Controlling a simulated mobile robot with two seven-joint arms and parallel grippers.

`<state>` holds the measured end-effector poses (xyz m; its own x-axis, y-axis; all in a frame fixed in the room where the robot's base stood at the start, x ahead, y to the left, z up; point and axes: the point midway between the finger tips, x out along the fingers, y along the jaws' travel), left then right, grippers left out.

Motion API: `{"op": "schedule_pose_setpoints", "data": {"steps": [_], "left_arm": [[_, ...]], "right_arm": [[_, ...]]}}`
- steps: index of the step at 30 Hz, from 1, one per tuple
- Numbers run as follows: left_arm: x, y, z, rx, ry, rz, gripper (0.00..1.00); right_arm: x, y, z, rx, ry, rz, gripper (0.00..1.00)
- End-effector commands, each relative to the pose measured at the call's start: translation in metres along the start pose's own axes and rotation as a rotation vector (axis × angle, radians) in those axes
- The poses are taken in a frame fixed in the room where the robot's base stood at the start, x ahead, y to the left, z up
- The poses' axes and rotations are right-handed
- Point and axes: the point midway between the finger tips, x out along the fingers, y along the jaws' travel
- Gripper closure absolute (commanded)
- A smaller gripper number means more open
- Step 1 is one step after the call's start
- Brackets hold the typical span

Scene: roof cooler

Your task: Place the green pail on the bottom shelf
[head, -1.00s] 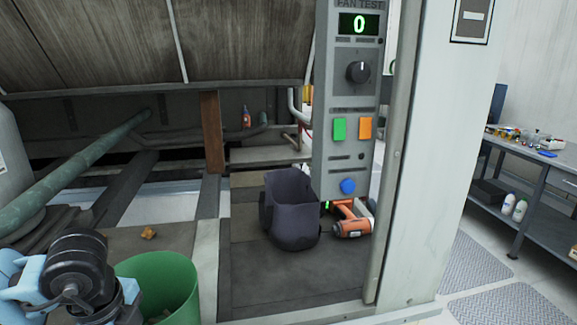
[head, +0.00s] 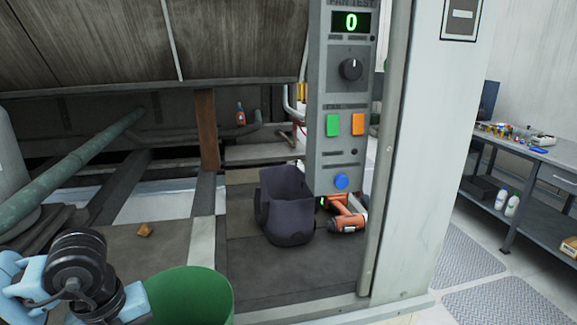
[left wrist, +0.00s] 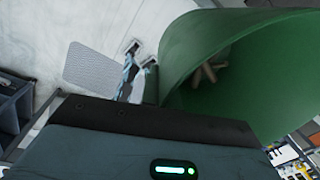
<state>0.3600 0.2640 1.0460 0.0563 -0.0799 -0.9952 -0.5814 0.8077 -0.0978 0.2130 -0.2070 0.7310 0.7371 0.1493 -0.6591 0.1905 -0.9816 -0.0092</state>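The green pail (head: 192,292) is at the bottom of the head view, right beside my left gripper (head: 138,303), and is cut off by the lower edge. In the left wrist view the pail (left wrist: 275,85) is large and close, its open mouth showing some brownish pieces inside. The pail appears held at its rim by my left gripper, above the floor; the fingertips are mostly hidden. The workbench at the right of the head view has a bottom shelf (head: 545,226) bearing white bottles (head: 507,202) and a dark box. My right gripper is not in view.
A dark tool bag (head: 286,208) and an orange drill (head: 346,218) lie on the roof deck ahead. A white post (head: 425,150) stands between them and the workbench (head: 545,160). Grey floor mats (head: 510,300) lie in front of the bench.

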Motion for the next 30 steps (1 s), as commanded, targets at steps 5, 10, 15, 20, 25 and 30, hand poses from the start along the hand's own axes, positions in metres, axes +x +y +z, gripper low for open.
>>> {"op": "schedule_pose_setpoints", "data": {"steps": [5,10,15,20,25,30], "left_arm": [[0.003,-0.005,0.0,0.277,0.028,-0.003,1.0],[0.005,-0.008,-0.001,0.544,0.053,-0.002,1.0],[0.008,-0.012,-0.001,0.816,0.08,-0.002,1.0],[0.011,-0.015,-0.002,1.074,0.106,-0.002,1.0],[0.014,-0.019,-0.003,1.353,0.133,-0.002,1.0],[0.017,-0.022,-0.004,1.633,0.16,-0.001,1.0]], "right_arm": [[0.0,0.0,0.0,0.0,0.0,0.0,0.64],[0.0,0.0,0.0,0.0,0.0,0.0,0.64],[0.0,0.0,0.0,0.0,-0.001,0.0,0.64],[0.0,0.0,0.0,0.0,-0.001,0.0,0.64],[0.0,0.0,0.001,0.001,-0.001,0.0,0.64],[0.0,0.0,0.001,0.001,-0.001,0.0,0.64]]}}
